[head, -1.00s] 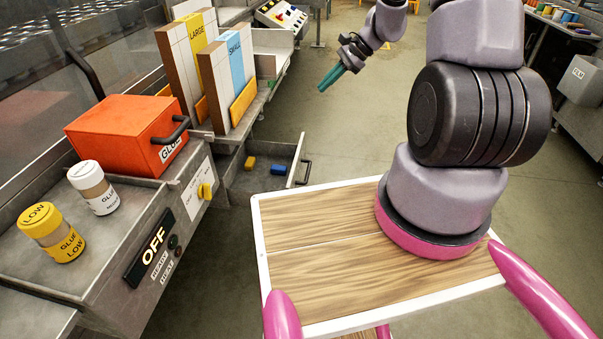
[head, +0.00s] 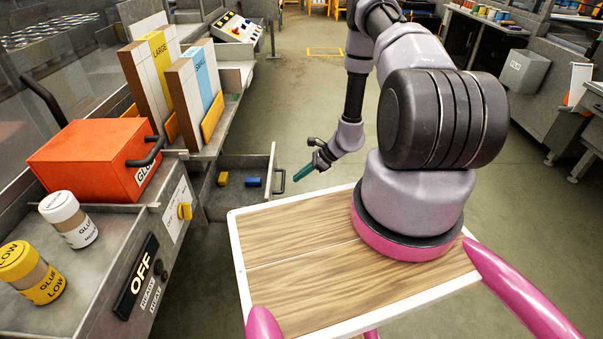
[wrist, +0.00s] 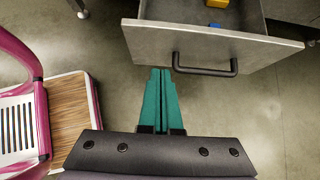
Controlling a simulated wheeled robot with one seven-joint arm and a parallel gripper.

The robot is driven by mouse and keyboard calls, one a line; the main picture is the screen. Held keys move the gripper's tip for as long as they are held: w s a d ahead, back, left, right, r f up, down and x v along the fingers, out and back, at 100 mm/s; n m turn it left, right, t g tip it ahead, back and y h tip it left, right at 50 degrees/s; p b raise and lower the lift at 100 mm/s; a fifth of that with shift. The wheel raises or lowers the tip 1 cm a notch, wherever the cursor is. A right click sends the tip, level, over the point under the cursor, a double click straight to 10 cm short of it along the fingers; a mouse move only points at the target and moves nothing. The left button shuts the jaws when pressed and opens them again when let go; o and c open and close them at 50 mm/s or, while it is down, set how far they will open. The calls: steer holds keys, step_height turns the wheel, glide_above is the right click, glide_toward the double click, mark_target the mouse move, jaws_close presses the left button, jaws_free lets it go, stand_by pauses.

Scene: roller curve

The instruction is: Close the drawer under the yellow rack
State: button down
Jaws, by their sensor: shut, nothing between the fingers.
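The open grey metal drawer (head: 247,162) sticks out to the right from under the bench that carries the racks. Its dark bar handle (head: 281,181) is on its front face; the handle (wrist: 205,72) also shows in the wrist view. A yellow block (head: 223,178) and a blue block (head: 253,181) lie in it. The rack with the yellow LARGE panel (head: 158,61) stands above, behind the rack with the blue SMALL panel (head: 203,74). My gripper (head: 298,176) has teal fingers, shut and empty. In the wrist view, its fingertips (wrist: 160,73) are just left of the handle, apparently apart from it.
An orange glue box (head: 95,158) and two glue bottles, white-capped (head: 70,219) and yellow-capped (head: 32,272), stand on the near left bench. My wooden-topped base is close to the drawer. The floor (head: 310,110) beyond the drawer is clear.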

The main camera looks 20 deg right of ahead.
steer(key=w+a+f, duration=0.2)
steer(key=a+f, duration=0.2)
steer(key=a, duration=0.3)
steer(key=shift+w+a, duration=0.25)
steer(key=w+a, duration=0.3)
steer(key=a, duration=0.6)
steer(key=w+a, duration=0.3)
steer(key=a, duration=0.6)
